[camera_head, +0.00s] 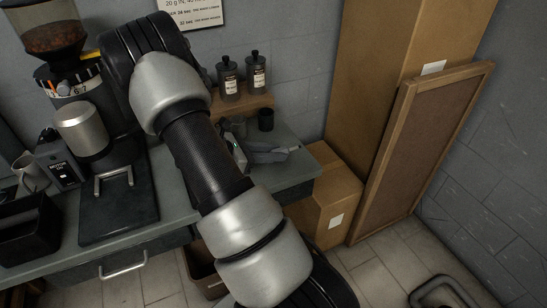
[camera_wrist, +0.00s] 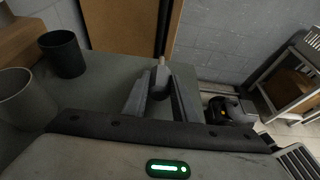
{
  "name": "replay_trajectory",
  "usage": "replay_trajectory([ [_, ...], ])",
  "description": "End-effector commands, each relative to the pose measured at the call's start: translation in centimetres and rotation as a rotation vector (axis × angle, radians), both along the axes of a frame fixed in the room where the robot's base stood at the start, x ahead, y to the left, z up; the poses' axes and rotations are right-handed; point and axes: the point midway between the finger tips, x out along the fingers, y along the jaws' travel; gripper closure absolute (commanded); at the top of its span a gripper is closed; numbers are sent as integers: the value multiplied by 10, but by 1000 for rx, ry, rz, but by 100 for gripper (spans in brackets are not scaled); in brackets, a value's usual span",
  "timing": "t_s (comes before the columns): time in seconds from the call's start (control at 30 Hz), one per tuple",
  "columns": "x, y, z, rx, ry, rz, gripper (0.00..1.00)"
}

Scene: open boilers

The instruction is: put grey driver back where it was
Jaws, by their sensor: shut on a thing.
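In the wrist view, my gripper (camera_wrist: 160,97) is shut on a small grey thing, which I take to be the grey driver (camera_wrist: 159,78). Only a short part of it shows between the fingers, and the rest is hidden. In the head view, my gripper (camera_head: 272,152) is over the right end of the grey counter (camera_head: 296,172), partly behind my arm. The driver cannot be made out there. I cannot tell whether it touches the counter.
Dark cups (camera_wrist: 63,54) stand left of my gripper; one also shows in the head view (camera_head: 266,120). Two dark bottles (camera_head: 256,72) stand on a wooden shelf (camera_head: 245,104) behind. A coffee grinder (camera_head: 62,70) is at left. Cardboard boxes (camera_head: 333,196) and a framed board (camera_head: 425,150) stand at right.

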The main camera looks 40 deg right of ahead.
Motion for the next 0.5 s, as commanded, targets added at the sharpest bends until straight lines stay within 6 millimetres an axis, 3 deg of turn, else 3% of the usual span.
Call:
replay_trajectory([
  [0.1,-1,0,-14,0,2,0,100],
  [0.43,0,0,-17,-1,2,-1,100],
  [0.47,0,0,-17,-1,1,0,73],
  [0.5,0,0,-16,0,0,-1,67],
])
